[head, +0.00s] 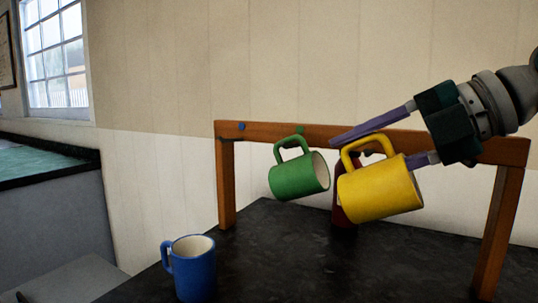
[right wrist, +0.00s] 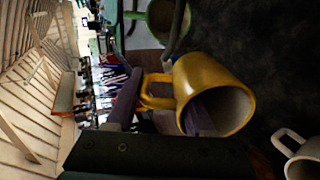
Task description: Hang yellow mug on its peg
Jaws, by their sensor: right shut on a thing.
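The yellow mug (head: 380,194) is held in the air in front of the wooden crossbar, tilted, with its handle up. My right gripper (head: 362,155) is shut on it from the right; one purple finger passes above the handle. In the right wrist view the yellow mug (right wrist: 226,70) has a purple finger showing at its opening and the other beside its handle. The mug and gripper hide that part of the crossbar, and I cannot see the yellow mug's peg. My left gripper is not in view.
The wooden frame (head: 227,185) stands on a dark table (head: 270,240). A green mug (head: 297,180) hangs tilted from the crossbar, close left of the yellow mug. A blue mug (head: 194,270) stands front left. A red object (head: 341,214) is partly hidden behind. A pale mug (right wrist: 303,165) shows in the wrist view.

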